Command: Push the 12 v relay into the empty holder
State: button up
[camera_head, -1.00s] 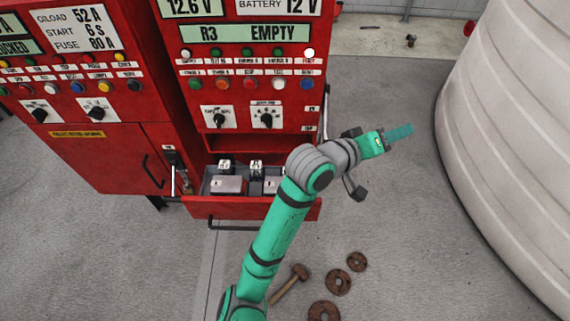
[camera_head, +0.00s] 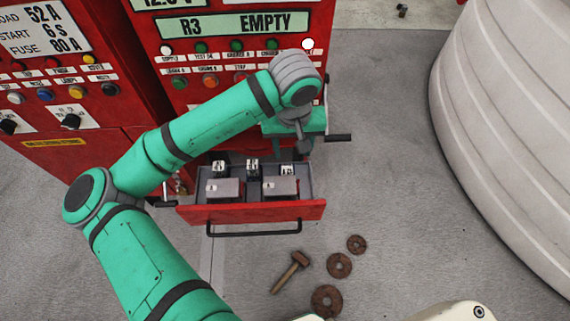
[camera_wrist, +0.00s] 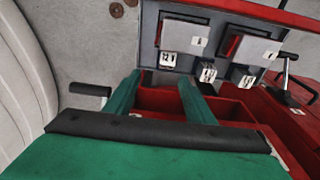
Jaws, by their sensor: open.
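Several small relays with white labels stand along the back of the open drawer. The relay at the right in the head view (camera_head: 287,170) shows at the left in the wrist view (camera_wrist: 168,59); its label seems to read 12 V. The middle relay (camera_head: 252,168) and left relay (camera_head: 218,168) have labels too small to read surely. My gripper (camera_head: 304,147) is open and empty, above the drawer's back right. In the wrist view its spread fingers (camera_wrist: 160,80) point toward the 12 V relay, apart from it. The empty holder cannot be made out; a panel display (camera_head: 233,25) reads "R3 EMPTY".
The red drawer (camera_head: 255,212) holds two grey boxes (camera_head: 222,188) and has a black handle (camera_head: 254,230). A lever (camera_head: 339,138) sticks out right of the cabinet. A white tank (camera_head: 505,130) stands right. A hammer (camera_head: 290,272) and rusty discs (camera_head: 339,265) lie on the floor.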

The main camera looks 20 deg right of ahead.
aim_at(287, 166)
jog(key=shift+w+a+f, duration=0.1)
jog(key=shift+a+f, duration=0.15)
jog(key=shift+a, duration=0.05)
jog(key=f, duration=0.5)
jog(key=shift+w, duration=0.35)
jog(key=shift+w+a+f, duration=0.1)
jog(key=shift+w+f, duration=0.05)
jog(key=shift+f, duration=1.15)
jog(key=shift+w+a+f, duration=0.1)
jog(key=shift+f, duration=1.2)
grip_shut()
jog(key=shift+r, duration=0.15)
